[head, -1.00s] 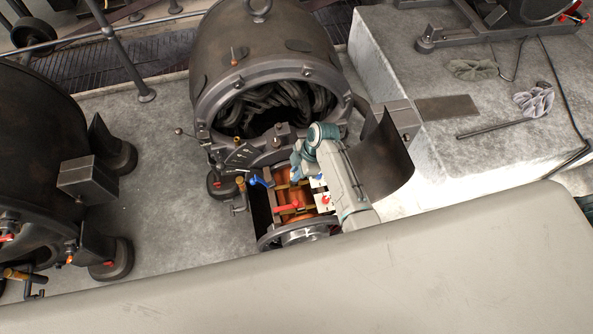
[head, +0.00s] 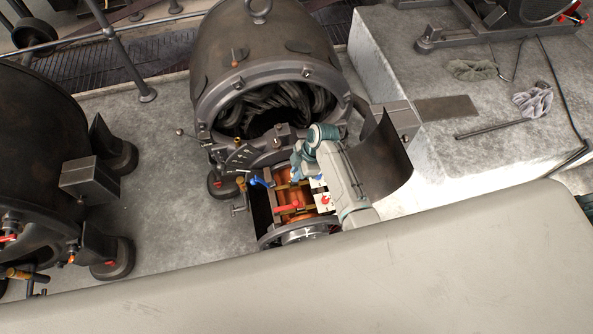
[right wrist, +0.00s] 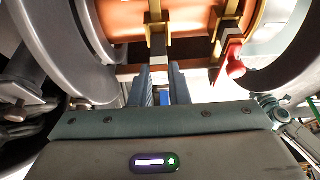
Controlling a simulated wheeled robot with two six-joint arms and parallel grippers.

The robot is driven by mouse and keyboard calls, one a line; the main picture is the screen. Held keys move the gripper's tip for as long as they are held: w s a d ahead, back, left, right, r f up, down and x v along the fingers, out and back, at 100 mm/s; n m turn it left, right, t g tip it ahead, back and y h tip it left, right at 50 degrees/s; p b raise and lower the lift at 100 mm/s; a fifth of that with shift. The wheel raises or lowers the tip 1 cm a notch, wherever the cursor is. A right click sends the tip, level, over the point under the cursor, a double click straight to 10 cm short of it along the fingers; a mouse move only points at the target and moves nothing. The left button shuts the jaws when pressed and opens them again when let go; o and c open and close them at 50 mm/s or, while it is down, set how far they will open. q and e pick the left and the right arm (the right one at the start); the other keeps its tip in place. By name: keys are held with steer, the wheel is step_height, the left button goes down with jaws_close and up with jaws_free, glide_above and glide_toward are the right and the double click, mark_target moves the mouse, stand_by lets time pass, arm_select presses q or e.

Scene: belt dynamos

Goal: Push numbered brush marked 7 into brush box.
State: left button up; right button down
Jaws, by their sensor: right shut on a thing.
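My right gripper (head: 297,176) reaches down into the opened front of the middle dynamo, over the copper-coloured cylinder (head: 294,196). In the right wrist view its two blue-grey fingers (right wrist: 164,82) are shut on a small dark piece (right wrist: 160,72), which looks like the brush; no number can be read on it. The piece is just below a brass brush box (right wrist: 158,30) and in line with it; I cannot tell how far it is inside. A second brass box (right wrist: 227,28) with a red lever (right wrist: 231,62) is to the right. My left gripper is not in view.
A blue lever (head: 258,182) and a red lever (head: 288,206) stick out near the gripper. The dark dynamo casing (head: 262,50) rises behind, and a curved dark cover (head: 385,158) stands close on the right. Open floor (head: 165,215) is to the left.

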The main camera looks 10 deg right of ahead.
steer(key=shift+f+b, duration=1.1)
steer(key=shift+f, duration=0.8)
steer(key=c, duration=1.3)
jaws_free()
steer(key=v, duration=1)
steer(key=shift+r, duration=0.4)
steer(key=shift+d, duration=0.1)
